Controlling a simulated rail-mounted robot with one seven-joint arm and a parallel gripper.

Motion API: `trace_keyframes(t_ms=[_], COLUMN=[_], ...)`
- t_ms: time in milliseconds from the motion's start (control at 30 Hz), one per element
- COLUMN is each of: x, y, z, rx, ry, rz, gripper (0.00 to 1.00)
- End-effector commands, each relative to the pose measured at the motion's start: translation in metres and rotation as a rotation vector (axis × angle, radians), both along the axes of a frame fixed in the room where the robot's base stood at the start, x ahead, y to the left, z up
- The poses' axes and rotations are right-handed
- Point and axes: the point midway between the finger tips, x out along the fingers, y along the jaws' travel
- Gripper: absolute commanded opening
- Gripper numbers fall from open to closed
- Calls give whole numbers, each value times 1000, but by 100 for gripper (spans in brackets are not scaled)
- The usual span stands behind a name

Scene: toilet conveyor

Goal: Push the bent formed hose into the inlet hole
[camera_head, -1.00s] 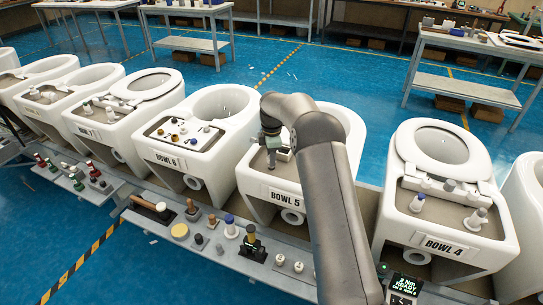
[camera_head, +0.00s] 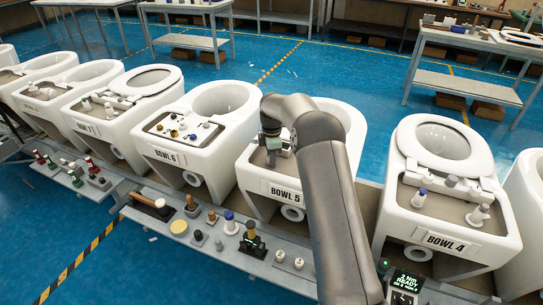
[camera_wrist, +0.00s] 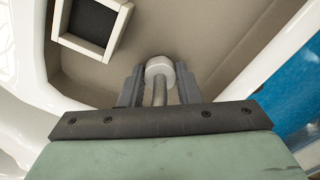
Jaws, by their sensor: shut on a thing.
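The bent formed hose (camera_wrist: 160,92) shows in the wrist view as a grey stem with a round, pale end piece. My gripper (camera_wrist: 159,85) is shut on it, with one dark finger on each side of the stem. The end piece sticks out past the fingertips over the beige deck. In the head view my gripper (camera_head: 272,154) is at the rear deck of bowl 5 (camera_head: 345,117), mostly hidden by my arm. I cannot make out the inlet hole, nor whether the hose touches the deck.
A white square frame (camera_wrist: 67,40) with a dark inside stands on the deck at upper left of the wrist view. Bowl 6 (camera_head: 222,98) is to the left and bowl 4 (camera_head: 405,145) to the right. A grey shelf (camera_head: 185,232) with several loose parts runs in front.

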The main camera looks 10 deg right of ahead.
Motion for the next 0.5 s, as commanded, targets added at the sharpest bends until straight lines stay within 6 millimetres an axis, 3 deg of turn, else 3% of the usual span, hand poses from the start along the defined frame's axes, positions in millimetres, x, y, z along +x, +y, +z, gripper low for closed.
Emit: trace_keyframes(t_ms=[100, 133, 200, 500], x=[0, 0, 0, 0], y=[0, 0, 0, 0], z=[-4, -4, -3, -3], rx=[0, 0, 0, 0], ry=[0, 0, 0, 0], rz=[0, 0, 0, 0], gripper=[4, 32, 52, 55])
